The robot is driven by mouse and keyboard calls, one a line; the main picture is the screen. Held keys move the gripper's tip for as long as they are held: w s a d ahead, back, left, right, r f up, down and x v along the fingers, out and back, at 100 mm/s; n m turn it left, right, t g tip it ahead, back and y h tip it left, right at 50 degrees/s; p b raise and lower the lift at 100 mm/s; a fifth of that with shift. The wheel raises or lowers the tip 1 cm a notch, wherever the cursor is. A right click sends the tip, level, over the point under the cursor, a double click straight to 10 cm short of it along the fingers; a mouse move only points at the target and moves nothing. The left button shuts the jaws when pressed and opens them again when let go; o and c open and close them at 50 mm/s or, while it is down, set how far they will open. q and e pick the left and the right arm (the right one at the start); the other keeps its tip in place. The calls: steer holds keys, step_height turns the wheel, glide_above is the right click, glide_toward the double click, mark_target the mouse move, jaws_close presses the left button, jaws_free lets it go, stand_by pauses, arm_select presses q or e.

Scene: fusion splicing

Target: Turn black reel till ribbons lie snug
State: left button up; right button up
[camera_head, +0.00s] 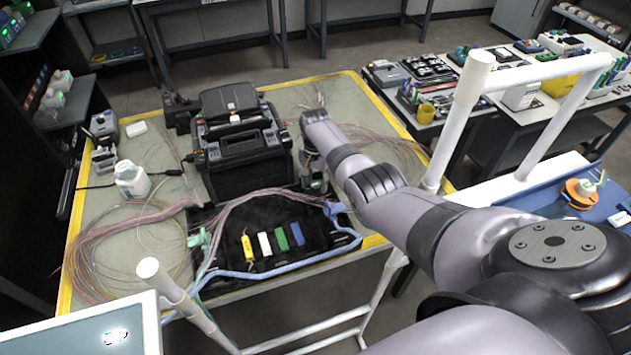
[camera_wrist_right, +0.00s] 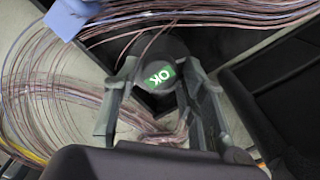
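The black reel (camera_wrist_right: 150,58) shows in the right wrist view as a dark round piece with a green OK label, seen end-on and tilted. My right gripper (camera_wrist_right: 160,72) has its fingers on both sides of it, and the fingertips appear to touch it. In the head view my right gripper (camera_head: 315,172) points down beside the splicer, and the reel is mostly hidden there. Thin brown-pink ribbons (camera_wrist_right: 215,14) run behind the reel, with more fanned loosely at the left (camera_wrist_right: 50,100). In the head view, ribbons (camera_head: 375,140) spread right of the gripper. My left gripper is not in view.
A black fusion splicer (camera_head: 240,150) stands just left of the gripper. In front is a black mat (camera_head: 215,222) with yellow, white, green and blue pieces. A white rail (camera_head: 455,120) stands at right.

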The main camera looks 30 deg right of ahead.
mark_target(316, 184)
steer(key=shift+o, duration=0.9)
step_height(316, 184, up, 12)
steer(key=shift+f, duration=0.1)
stand_by(0.5)
